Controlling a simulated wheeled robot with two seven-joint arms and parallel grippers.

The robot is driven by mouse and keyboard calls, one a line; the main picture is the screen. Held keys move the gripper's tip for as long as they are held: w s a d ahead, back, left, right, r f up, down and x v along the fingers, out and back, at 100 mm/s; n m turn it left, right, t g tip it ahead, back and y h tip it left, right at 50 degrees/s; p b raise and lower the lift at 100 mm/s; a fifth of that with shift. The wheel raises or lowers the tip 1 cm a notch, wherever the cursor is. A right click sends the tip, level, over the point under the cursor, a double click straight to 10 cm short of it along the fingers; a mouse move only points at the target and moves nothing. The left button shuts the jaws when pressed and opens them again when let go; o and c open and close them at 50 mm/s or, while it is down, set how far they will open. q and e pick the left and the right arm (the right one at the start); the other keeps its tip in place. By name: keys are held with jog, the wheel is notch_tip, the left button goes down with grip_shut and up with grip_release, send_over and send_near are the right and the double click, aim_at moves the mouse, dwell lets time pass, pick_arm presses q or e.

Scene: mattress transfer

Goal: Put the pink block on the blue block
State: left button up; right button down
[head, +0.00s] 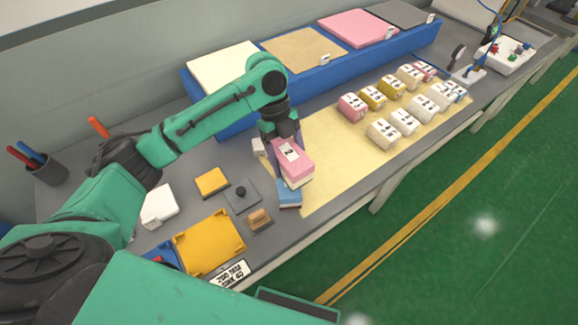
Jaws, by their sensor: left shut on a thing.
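The pink block (292,158), with a white label on top, is held in my left gripper (281,148), which is shut on it. My left arm reaches in from the left and the gripper points down over the table. The blue block (289,197) lies directly below and in front of the pink block, partly hidden by it. In this view the two overlap, and I cannot tell whether they touch. My right gripper is not in view.
A beige mat (335,160) holds several pink, yellow and white labelled blocks (391,85) at right. A blue stand (340,72) with coloured pads runs along the back. A yellow tray (209,243), yellow block (211,181) and wooden stamp (259,220) lie at front left.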

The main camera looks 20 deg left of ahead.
aim_at(280, 144)
pick_arm(q)
jog(key=f, duration=0.4)
jog(key=shift+s+a, duration=0.15)
jog(key=shift+s, duration=0.05)
jog(key=o, duration=1.3)
jog(key=shift+c, duration=0.2)
jog(key=shift+w, duration=0.1)
jog(key=shift+w+a+r, duration=0.1)
jog(key=shift+w+r, duration=0.05)
jog(key=shift+r, duration=0.25)
jog(key=b+v, duration=0.2)
jog(key=v, duration=0.8)
jog(key=shift+a+r, duration=0.15)
jog(key=shift+r, duration=0.35)
